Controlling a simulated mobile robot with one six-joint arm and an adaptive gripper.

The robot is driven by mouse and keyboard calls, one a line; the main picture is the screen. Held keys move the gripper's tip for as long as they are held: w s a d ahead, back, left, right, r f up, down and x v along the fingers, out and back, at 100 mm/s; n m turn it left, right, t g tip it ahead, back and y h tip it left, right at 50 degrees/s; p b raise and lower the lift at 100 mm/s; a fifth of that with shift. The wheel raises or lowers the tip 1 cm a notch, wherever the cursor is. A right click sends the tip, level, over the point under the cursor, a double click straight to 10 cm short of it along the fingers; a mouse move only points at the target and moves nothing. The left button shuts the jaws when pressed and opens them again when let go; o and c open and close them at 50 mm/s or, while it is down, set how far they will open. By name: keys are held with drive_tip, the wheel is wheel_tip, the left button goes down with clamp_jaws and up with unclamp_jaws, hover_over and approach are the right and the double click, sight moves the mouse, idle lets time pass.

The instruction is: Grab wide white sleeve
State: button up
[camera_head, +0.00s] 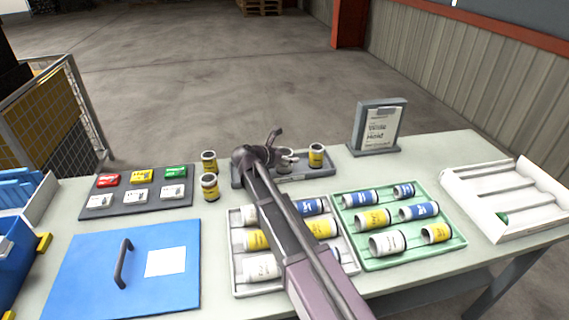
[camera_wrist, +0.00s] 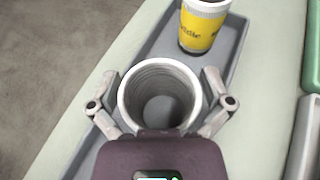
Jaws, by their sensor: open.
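A wide white sleeve (camera_wrist: 132,92), open at the top, stands upright on a narrow grey tray (camera_wrist: 88,152). In the head view this sleeve (camera_head: 286,161) is partly hidden by my gripper (camera_head: 276,146). In the wrist view my gripper (camera_wrist: 160,80) is open, with one finger on each side of the sleeve. I cannot tell whether either finger touches it. Other white sleeves lie in the green tray (camera_head: 458,240) and in the white tray (camera_head: 237,284).
A yellow-labelled sleeve (camera_wrist: 197,32) stands on the grey tray close beyond the white one. Two yellow cans (camera_head: 210,187) stand left of the tray. A framed sign (camera_head: 378,126) stands to the right. A blue lid with handle (camera_head: 90,262) lies front left.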

idle(0.4)
drive_tip(key=c, duration=1.2)
drive_tip(key=shift+r, duration=0.2)
wheel_tip(320, 180, up, 4)
drive_tip(key=p, duration=0.4)
drive_tip(key=shift+f, duration=0.2)
drive_tip(key=s+a, duration=0.1)
drive_tip(key=s, duration=0.4)
drive_tip(key=s+a, duration=0.1)
drive_tip(key=s, duration=0.4)
drive_tip(key=s+r+p, duration=0.1)
drive_tip(key=s, duration=0.4)
drive_tip(key=shift+s+a, duration=0.4)
